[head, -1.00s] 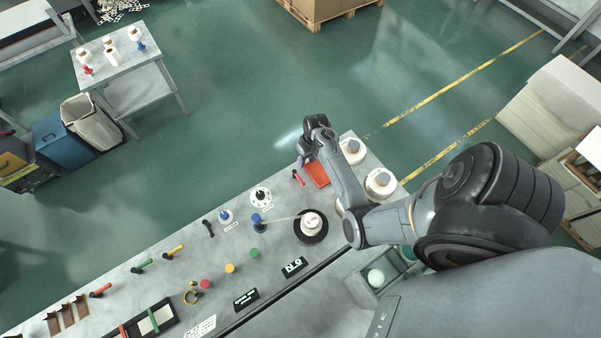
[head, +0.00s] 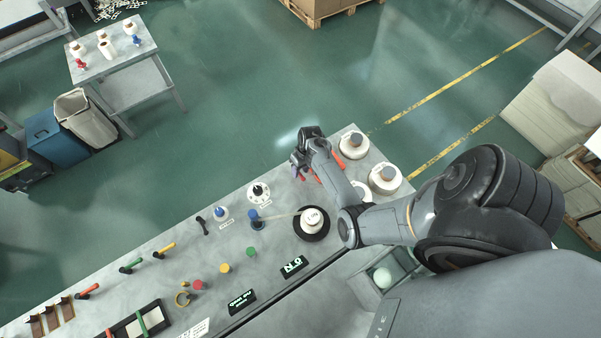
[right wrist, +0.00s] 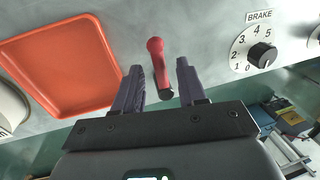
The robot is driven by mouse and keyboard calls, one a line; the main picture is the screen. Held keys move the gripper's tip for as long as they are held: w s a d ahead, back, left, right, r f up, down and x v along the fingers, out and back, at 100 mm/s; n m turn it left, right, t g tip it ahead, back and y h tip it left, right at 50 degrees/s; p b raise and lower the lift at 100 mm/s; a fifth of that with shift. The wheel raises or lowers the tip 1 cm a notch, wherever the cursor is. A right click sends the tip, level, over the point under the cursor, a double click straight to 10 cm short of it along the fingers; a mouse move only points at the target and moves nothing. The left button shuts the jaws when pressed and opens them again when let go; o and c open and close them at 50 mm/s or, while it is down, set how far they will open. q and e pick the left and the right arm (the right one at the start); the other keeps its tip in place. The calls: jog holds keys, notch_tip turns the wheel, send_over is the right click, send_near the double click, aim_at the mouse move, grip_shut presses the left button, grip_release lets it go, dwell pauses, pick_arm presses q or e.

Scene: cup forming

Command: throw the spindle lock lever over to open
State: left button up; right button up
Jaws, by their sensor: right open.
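A short red-handled lever (right wrist: 156,52) with a dark pivot end stands out from the grey bench in the right wrist view. No label on it is readable, so I cannot confirm it is the spindle lock. My right gripper (right wrist: 157,72) is open, with one dark finger on each side of the lever. I cannot tell whether either finger touches it. In the head view my right gripper (head: 302,167) is at the bench's far edge and largely hides the lever. My left gripper is not in view.
An orange tray (right wrist: 62,65) lies left of the lever, and a BRAKE dial (right wrist: 262,53) is to its right. A white piece (head: 312,216) sits on a dark disc nearby. Other coloured levers and knobs line the bench leftward.

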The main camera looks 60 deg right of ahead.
jog(key=shift+f, duration=0.35)
jog(key=shift+c, duration=0.2)
grip_shut()
